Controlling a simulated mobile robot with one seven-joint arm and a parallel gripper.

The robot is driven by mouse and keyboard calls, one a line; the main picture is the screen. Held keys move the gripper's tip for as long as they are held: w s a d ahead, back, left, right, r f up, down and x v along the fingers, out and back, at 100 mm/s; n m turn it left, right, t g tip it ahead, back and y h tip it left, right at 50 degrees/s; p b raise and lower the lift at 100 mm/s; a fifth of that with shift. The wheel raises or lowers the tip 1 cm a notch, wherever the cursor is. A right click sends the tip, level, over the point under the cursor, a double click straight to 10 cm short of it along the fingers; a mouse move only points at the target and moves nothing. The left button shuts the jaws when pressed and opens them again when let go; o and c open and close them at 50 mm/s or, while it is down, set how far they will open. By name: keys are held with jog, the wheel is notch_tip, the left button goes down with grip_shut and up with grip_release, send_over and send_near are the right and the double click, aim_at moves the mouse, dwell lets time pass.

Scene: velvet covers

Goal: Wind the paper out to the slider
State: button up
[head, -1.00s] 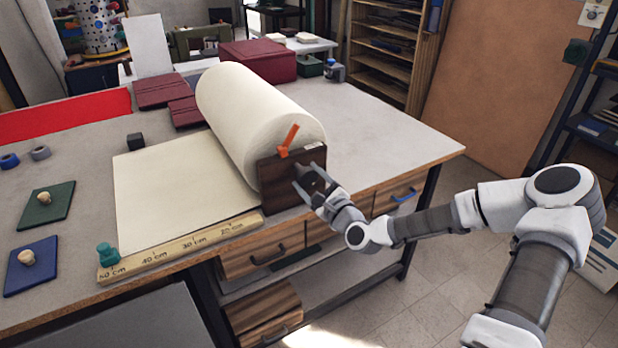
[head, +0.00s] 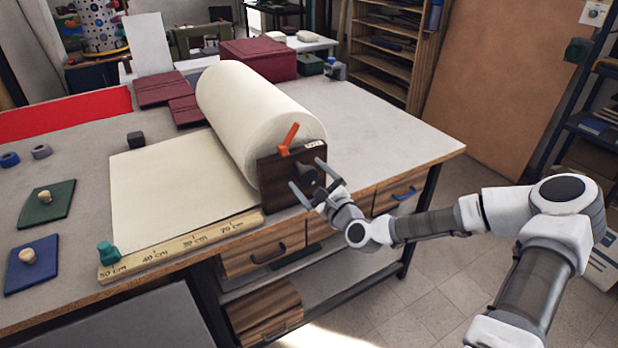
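The cream paper roll (head: 255,110) lies on the table, with a dark wooden end block (head: 280,187) at its near end. Its sheet (head: 175,185) runs out flat to the left along the wooden ruler (head: 185,243). The teal slider (head: 108,253) sits by the ruler's 50 cm mark, and the sheet's near left corner is close to it; I cannot tell whether they line up exactly. A dark knob (head: 306,173) shows on the end block. My gripper (head: 305,174) is open, its fingers spread either side of the knob; contact is unclear.
An orange lever (head: 289,138) stands on the end block. Green (head: 45,205) and blue (head: 31,265) velvet boards with knobs lie at left. Maroon boxes (head: 257,60) stand behind the roll. The table right of the roll is clear.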

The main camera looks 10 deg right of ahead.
jog(key=shift+s, duration=0.1)
jog(key=p+v, duration=0.3)
jog(key=v, duration=1.4)
jog(key=shift+s+p, duration=0.15)
jog(key=shift+p, duration=0.15)
